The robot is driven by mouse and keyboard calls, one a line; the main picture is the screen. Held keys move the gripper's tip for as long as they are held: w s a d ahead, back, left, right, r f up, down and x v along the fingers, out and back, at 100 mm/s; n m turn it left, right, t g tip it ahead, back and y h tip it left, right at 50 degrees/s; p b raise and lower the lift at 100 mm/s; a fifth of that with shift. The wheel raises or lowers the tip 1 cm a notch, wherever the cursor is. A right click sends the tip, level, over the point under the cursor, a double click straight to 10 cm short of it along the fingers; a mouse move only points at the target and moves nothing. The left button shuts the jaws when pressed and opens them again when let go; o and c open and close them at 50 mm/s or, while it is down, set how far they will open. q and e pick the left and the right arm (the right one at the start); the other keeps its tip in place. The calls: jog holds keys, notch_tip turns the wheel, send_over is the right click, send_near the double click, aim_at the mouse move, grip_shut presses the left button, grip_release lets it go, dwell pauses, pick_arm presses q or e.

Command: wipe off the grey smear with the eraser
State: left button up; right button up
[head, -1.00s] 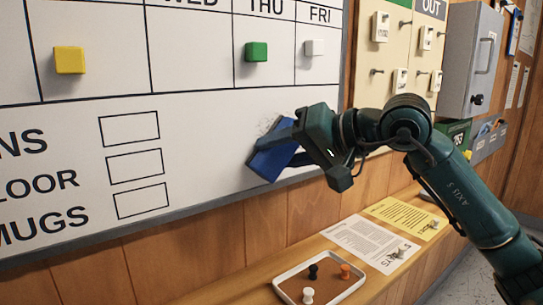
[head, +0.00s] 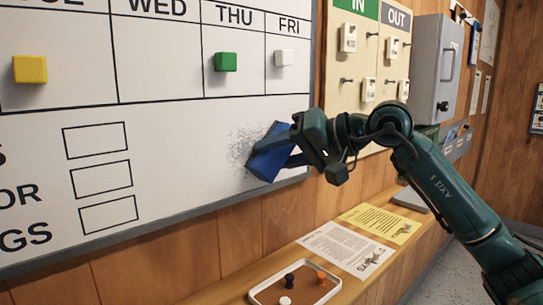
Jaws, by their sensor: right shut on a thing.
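The grey smear (head: 238,146) is a speckled patch on the whiteboard (head: 180,133), low and below the FRI and THU columns. The blue eraser (head: 268,155) is at the smear's right side, tilted, and covers part of it. My right gripper (head: 294,146) is shut on the eraser, its arm coming in from the right. I cannot tell for certain whether the eraser touches the board. My left gripper is not in view.
Yellow (head: 30,69), green (head: 225,62) and white (head: 284,57) magnets sit on the board above. Below is a wooden ledge (head: 232,291) with papers (head: 347,248) and a tray of pegs (head: 333,291). An IN/OUT board (head: 362,65) and a grey cabinet (head: 435,65) are to the right.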

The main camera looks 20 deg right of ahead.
aim_at(221, 159)
jog(key=d, duration=0.1)
jog(key=w+d, duration=0.1)
jog(key=d, duration=0.1)
jog(key=w+d, duration=0.1)
jog(key=d, duration=0.1)
jog(key=shift+d, duration=0.2)
dwell(0.3)
